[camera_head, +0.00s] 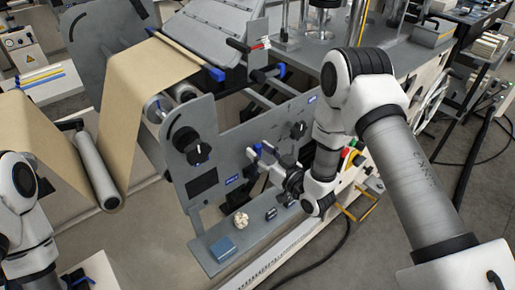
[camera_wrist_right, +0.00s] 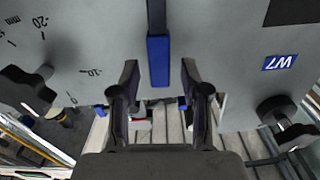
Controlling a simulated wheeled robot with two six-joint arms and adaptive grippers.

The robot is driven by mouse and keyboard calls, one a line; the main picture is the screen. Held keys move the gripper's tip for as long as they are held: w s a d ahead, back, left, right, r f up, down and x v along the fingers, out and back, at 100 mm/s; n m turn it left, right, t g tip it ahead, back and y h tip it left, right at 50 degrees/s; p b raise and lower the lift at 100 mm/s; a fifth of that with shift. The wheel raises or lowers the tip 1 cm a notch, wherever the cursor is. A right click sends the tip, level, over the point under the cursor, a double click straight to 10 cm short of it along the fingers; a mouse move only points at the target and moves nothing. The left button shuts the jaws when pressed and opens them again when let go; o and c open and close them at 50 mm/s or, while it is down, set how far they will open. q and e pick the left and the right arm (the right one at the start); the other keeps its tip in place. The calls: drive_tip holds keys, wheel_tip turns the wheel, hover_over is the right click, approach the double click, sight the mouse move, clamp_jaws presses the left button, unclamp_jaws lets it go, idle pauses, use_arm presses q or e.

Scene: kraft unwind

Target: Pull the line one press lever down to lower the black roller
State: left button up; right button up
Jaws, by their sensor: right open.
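My right gripper (camera_head: 262,163) is open in front of the grey side plate (camera_head: 222,150). In the right wrist view its two fingers (camera_wrist_right: 160,90) stand on either side of a dark bar with a blue end (camera_wrist_right: 158,62). The bar seems free of the fingers, with gaps on both sides. It may be the press lever, but no label on it confirms this. I cannot tell which part is the black roller. My left gripper is out of view; only that arm shows at the left edge.
Black knobs (camera_head: 297,130) sit on the plate on both sides of my gripper. Brown paper web (camera_head: 135,95) runs at the left.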

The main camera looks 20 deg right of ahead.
sight(258, 140)
drive_tip(key=shift+w+a, duration=0.2)
drive_tip(key=shift+w, duration=0.5)
clamp_jaws()
drive_tip(key=shift+d, duration=0.15)
drive_tip(key=shift+w+d+f+m+b, duration=0.25)
drive_tip(key=shift+d+m+b, duration=0.25)
drive_tip(key=shift+d+m, duration=0.25)
drive_tip(key=shift+w+d+f+m+b, duration=0.25)
drive_tip(key=shift+d+m+b, duration=0.25)
drive_tip(key=shift+m, duration=0.35)
drive_tip(key=w+d+f+m+b, duration=0.2)
drive_tip(key=d+f+m+b, duration=0.4)
drive_tip(key=f+m+b, duration=0.4)
drive_tip(key=shift+w+d+f+m+b, duration=0.25)
drive_tip(key=shift+m+b, duration=0.5)
drive_tip(key=shift+m, duration=1.05)
drive_tip(key=shift+s, duration=0.15)
unclamp_jaws()
